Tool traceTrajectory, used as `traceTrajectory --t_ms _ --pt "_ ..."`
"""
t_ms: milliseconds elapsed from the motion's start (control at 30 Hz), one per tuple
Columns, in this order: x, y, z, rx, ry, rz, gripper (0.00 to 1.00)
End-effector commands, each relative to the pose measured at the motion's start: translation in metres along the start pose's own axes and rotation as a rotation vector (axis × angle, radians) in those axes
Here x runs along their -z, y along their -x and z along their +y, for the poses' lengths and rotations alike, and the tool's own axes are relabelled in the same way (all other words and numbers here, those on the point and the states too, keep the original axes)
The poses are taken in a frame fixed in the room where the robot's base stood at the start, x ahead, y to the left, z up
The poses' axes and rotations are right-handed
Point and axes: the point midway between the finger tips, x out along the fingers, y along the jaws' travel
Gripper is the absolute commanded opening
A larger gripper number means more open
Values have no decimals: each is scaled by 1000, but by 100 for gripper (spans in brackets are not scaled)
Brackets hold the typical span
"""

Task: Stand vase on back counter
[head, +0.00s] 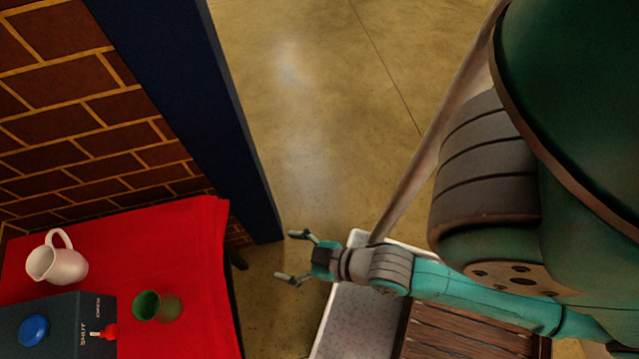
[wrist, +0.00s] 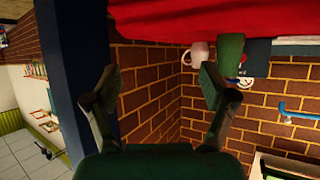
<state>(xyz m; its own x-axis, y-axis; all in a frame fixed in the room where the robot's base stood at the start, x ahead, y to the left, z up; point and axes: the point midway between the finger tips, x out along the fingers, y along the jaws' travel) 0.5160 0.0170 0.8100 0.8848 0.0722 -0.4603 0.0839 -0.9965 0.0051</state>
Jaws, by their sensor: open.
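A green vase (head: 147,305) stands on the red-covered counter (head: 205,240), near its right side in the head view. It also shows at the top right of the wrist view (wrist: 231,48), where the scene appears upside down. My gripper (head: 290,256) is open and empty, to the right of the counter and apart from the vase. In the wrist view, its two fingers (wrist: 160,82) are spread wide with nothing between them.
A white pitcher (head: 66,266) stands on the counter left of the vase. A dark box (head: 62,312) with a blue button and red lever is beside the vase. A dark blue post (head: 190,90) rises behind the counter by a brick wall (head: 70,110). Open floor (head: 310,110) lies beyond.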

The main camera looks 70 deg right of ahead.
Motion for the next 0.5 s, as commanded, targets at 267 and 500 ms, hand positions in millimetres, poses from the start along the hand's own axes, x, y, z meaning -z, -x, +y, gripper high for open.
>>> traceTrajectory --t_ms 267,500 --pt "12 85 10 -70 -29 140 84" --pt "24 116 9 -77 -35 203 84"
